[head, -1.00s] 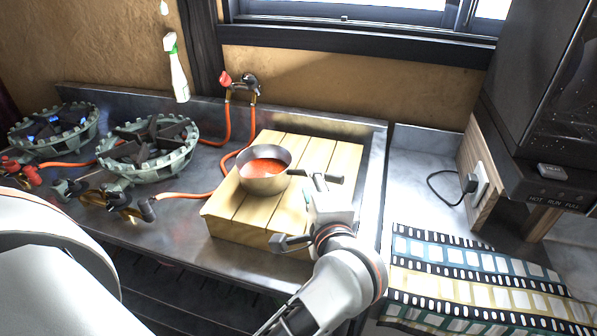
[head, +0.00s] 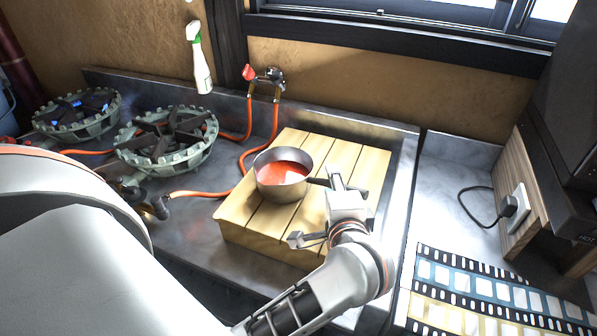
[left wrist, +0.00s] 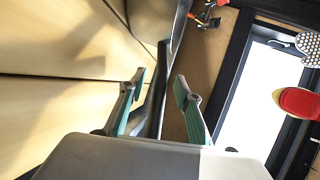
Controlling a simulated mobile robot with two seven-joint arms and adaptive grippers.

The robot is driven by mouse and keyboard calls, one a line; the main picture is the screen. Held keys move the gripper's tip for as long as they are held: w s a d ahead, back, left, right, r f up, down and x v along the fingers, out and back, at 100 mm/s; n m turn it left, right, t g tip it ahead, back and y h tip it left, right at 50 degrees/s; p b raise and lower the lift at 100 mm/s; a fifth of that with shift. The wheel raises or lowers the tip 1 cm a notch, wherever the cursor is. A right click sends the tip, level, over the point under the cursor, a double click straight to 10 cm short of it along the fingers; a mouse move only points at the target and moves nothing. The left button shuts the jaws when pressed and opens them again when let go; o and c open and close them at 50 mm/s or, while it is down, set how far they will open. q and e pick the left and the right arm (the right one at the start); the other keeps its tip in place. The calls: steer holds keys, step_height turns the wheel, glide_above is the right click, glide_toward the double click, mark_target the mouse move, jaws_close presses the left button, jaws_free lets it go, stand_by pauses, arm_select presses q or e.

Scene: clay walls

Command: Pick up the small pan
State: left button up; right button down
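The small pan (head: 265,182) is a metal pan with red contents. It stands upright on a pale slatted wooden block (head: 240,222). Its dark handle (left wrist: 160,85) points right, towards my left gripper (head: 328,208). In the left wrist view the handle runs between the two fingers of my left gripper (left wrist: 160,85), with gaps visible beside it. That gripper looks open. The pan's body (left wrist: 153,18) shows only in part at the top of that view. My right gripper is in neither view.
Two green gas burners (head: 168,140) (head: 78,115) with orange hoses stand left on the metal counter. A spray bottle (head: 200,65) is at the back wall. A film-strip patterned cloth (head: 480,290) lies at the lower right. A dark appliance rises at the right.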

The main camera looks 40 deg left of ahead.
arm_select(q)
steer(key=shift+w+a, duration=0.1)
steer(key=shift+w, duration=0.05)
steer(key=shift+c, duration=0.5)
steer(key=shift+s, duration=0.2)
jaws_close()
steer(key=shift+r, duration=0.1)
